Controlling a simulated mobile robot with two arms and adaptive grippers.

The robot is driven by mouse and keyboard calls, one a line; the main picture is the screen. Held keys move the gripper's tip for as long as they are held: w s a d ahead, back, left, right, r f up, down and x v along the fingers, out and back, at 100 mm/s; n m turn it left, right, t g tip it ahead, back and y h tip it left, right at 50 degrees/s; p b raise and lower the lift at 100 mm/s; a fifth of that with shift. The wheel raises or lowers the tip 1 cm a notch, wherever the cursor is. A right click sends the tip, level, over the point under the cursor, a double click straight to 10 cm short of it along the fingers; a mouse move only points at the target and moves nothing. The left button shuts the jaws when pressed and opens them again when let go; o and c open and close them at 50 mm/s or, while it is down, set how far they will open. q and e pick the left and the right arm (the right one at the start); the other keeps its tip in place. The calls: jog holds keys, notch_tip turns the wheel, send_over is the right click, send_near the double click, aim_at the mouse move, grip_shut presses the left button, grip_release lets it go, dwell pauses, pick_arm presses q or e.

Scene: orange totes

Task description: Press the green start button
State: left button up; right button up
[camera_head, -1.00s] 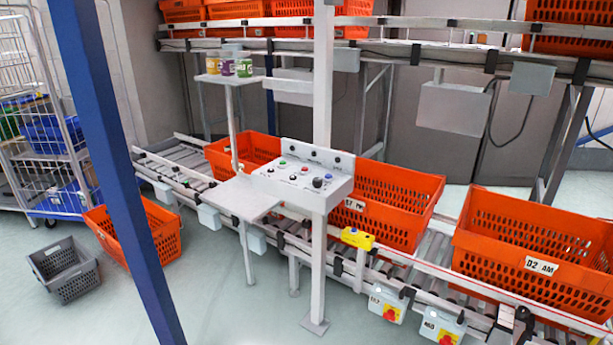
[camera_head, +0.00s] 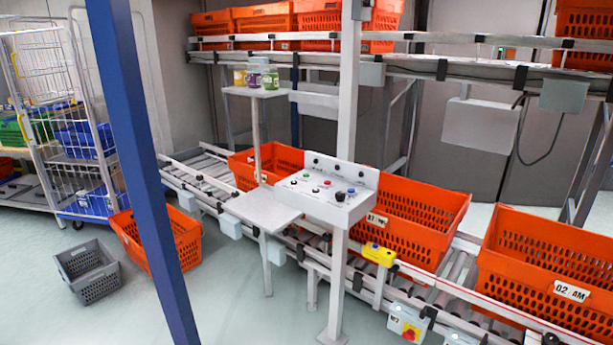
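A white control panel (camera_head: 345,213) is fixed to a grey post in the middle of the view. Neither of my grippers is in view, and nothing covers the panel's top.
A blue post (camera_head: 140,170) stands at the left front. A small grey shelf (camera_head: 262,210) adjoins the panel's left side. Behind it, a roller conveyor carries orange totes (camera_head: 415,215). A grey crate (camera_head: 88,272) and another orange tote (camera_head: 182,242) stand on the floor.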

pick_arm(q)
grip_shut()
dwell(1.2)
